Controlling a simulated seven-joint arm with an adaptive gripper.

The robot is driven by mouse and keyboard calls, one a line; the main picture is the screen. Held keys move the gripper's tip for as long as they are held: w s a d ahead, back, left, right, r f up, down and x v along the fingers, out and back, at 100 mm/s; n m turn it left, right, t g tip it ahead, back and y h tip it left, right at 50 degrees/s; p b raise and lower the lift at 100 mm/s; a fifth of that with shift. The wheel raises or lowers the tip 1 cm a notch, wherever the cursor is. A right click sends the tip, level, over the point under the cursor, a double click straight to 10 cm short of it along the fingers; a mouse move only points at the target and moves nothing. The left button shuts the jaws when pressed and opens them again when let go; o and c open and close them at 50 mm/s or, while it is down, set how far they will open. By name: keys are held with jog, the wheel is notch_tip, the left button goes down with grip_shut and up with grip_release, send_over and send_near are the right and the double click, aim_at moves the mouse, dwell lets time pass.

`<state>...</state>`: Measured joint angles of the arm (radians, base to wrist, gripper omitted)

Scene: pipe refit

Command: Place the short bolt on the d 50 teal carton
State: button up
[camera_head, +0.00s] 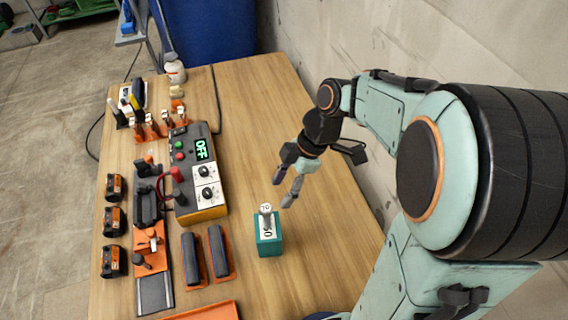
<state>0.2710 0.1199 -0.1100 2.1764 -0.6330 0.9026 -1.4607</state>
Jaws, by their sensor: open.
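The teal carton (276,245) stands on the wooden table right of the two dark blocks. It bears a white label with dark marking that reads like 50. A small grey bolt (267,218) with a round, light head appears to stand upright on the carton's top, over the label. My gripper (283,191) is open, just above and to the right of the carton in the picture. Its fingers look empty and apart from the bolt.
A control box (205,172) with a lit OFF display stands left of my gripper. Two dark blocks on orange bases (219,252) lie left of the carton. Orange-black units (112,221) line the left edge. The table right of the carton is clear.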

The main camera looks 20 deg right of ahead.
jog(key=s+a+r+m+h, duration=0.1)
jog(key=s+r+m+h, duration=0.1)
jog(key=s+m, duration=1.2)
jog(key=m+h, duration=0.1)
jog(key=m, duration=0.1)
jog(key=shift+s+a+r+m+h, duration=0.15)
jog(key=shift+s+r+m+h, duration=0.05)
jog(key=shift+r+m+h, duration=0.2)
